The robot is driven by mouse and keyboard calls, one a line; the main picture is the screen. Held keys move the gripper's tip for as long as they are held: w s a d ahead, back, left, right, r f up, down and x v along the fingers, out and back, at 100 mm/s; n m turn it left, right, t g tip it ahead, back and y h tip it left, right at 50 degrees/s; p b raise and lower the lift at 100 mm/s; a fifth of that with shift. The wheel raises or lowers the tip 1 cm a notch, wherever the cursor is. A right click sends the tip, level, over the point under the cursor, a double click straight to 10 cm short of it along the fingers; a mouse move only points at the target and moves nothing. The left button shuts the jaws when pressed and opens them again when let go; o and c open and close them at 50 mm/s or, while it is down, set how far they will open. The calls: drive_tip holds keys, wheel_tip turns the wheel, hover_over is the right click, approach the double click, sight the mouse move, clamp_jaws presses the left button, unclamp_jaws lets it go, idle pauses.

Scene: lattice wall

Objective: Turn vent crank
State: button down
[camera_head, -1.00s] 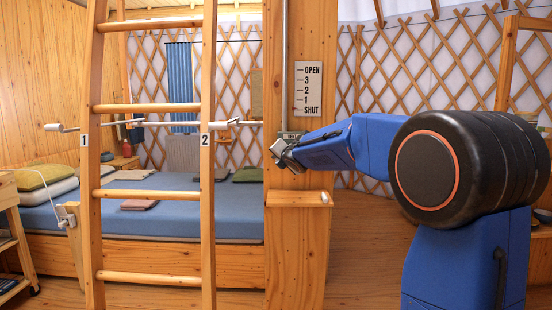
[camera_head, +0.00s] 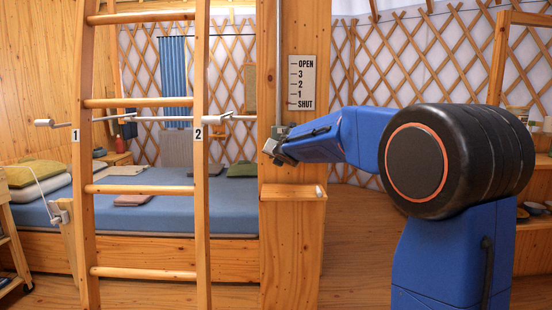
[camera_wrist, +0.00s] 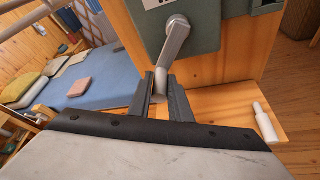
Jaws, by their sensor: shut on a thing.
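The vent crank (camera_wrist: 177,38) is a grey metal arm that hangs from a pivot on a grey-green box (camera_wrist: 205,45). Its lower end has a pale grip (camera_wrist: 161,82), tilted down and left of the pivot. My gripper (camera_wrist: 159,94) is shut on this grip, with one dark finger on each side. In the head view my gripper (camera_head: 272,149) is at the left part of the wooden post (camera_head: 292,240) and hides most of the crank and box. A sign (camera_head: 302,82) above reads OPEN, 3, 2, 1, SHUT. A vertical rod (camera_head: 280,60) runs up beside it.
A small ledge (camera_head: 285,192) with a white peg (camera_head: 319,191) is just below my gripper. A wooden ladder (camera_head: 202,250) stands to the left, with a thin bar (camera_head: 160,118) across it. Behind is a blue bed (camera_head: 170,215). Open floor lies right of the post.

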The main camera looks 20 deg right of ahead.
drive_tip(key=c, duration=1.6)
unclamp_jaws()
drive_tip(key=shift+c, duration=0.2)
drive_tip(key=v, duration=1.7)
drive_tip(key=shift+s, duration=0.15)
